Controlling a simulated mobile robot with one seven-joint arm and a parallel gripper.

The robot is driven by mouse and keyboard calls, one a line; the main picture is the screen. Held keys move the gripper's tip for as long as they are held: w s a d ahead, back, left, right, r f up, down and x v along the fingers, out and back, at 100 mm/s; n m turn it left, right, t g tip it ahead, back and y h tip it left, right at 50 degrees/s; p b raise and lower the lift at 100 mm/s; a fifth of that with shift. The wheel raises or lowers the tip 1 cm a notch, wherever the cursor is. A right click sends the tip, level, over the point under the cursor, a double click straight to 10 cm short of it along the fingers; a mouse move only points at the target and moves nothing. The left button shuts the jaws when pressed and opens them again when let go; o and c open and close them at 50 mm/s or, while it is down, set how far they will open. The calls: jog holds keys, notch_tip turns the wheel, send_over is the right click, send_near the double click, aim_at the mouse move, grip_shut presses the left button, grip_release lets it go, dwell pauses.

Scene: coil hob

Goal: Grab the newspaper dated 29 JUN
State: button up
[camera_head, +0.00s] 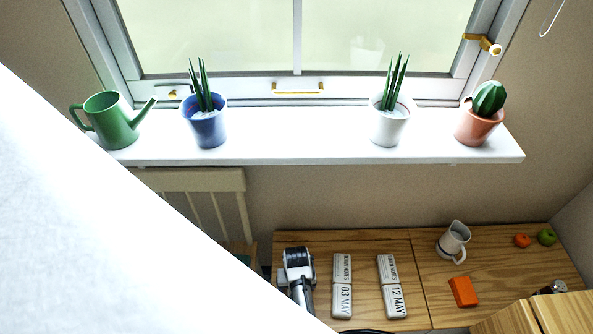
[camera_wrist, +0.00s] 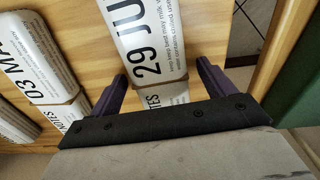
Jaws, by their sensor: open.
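The newspaper dated 29 JUN (camera_wrist: 150,40) is a white rolled paper with a brown band, lying on the wooden surface in the wrist view. My gripper (camera_wrist: 162,76) is open, with one purple finger on each side of this paper near its band. I cannot tell whether the fingers touch it. In the head view my gripper (camera_head: 298,262) is over the left part of the wooden table, and the 29 JUN paper cannot be made out there. The 03 MAY newspaper (camera_head: 342,287) lies to its right, and also shows in the wrist view (camera_wrist: 40,55) at left.
The 12 MAY newspaper (camera_head: 391,287) lies further right. A white jug (camera_head: 453,240), an orange block (camera_head: 463,292) and fruit stand on the wooden table (camera_head: 350,243). A white sill (camera_head: 300,150) with pots is above. A large white shape hides the lower left.

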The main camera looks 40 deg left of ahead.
jog(key=c, duration=1.1)
jog(key=shift+r, duration=0.1)
